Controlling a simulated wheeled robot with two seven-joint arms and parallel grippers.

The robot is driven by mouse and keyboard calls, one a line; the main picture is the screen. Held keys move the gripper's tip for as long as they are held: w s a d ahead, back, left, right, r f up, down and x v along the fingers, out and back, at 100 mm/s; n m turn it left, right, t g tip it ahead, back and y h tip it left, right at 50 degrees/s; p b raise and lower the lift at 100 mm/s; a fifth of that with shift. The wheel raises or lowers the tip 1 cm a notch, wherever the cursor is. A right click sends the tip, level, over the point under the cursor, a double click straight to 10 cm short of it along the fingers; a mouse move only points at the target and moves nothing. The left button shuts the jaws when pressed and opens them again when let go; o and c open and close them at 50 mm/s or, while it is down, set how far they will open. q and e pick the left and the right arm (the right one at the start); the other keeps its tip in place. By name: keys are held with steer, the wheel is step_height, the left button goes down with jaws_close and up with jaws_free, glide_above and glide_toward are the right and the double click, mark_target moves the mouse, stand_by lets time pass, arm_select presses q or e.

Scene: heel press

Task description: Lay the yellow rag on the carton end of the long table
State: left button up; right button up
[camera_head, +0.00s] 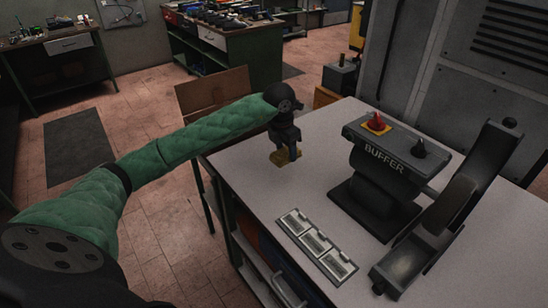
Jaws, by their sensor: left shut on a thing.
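My left arm in its green sleeve reaches in from the left, and my left gripper (286,146) points down over the far left part of the long table (240,172). It is shut on the yellow rag (284,157), a small yellow patch just below the fingers. The rag is at or very near the tabletop; I cannot tell whether it touches. An open brown carton (212,90) shows behind my forearm, beyond the table's far left end; my arm hides its lower part. My right gripper is not in view.
A black buffer machine (385,165) with a red button on a yellow plate stands on the table. A dark curved stand (450,205) is at right. A panel with several pale plates (316,245) lies at the front edge. The tabletop between gripper and buffer is clear.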

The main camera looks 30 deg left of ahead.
arm_select(q)
steer(key=a+f, duration=0.2)
steer(key=a, duration=0.1)
steer(key=a+f, duration=0.1)
steer(key=a, duration=0.1)
steer(key=w+a+f+b, duration=0.1)
steer(key=a+f, duration=0.1)
steer(key=a, duration=0.1)
steer(key=shift+a+f, duration=0.35)
steer(key=shift+s+a+f, duration=0.1)
steer(key=shift+a+f, duration=0.1)
steer(key=shift+a, duration=0.2)
steer(key=shift+f, duration=0.3)
step_height(320, 180, down, 3)
steer(key=shift+f+b, duration=0.1)
steer(key=shift+b, duration=0.25)
steer(key=shift+f, duration=0.2)
steer(key=o, duration=1)
steer(key=shift+c, duration=0.2)
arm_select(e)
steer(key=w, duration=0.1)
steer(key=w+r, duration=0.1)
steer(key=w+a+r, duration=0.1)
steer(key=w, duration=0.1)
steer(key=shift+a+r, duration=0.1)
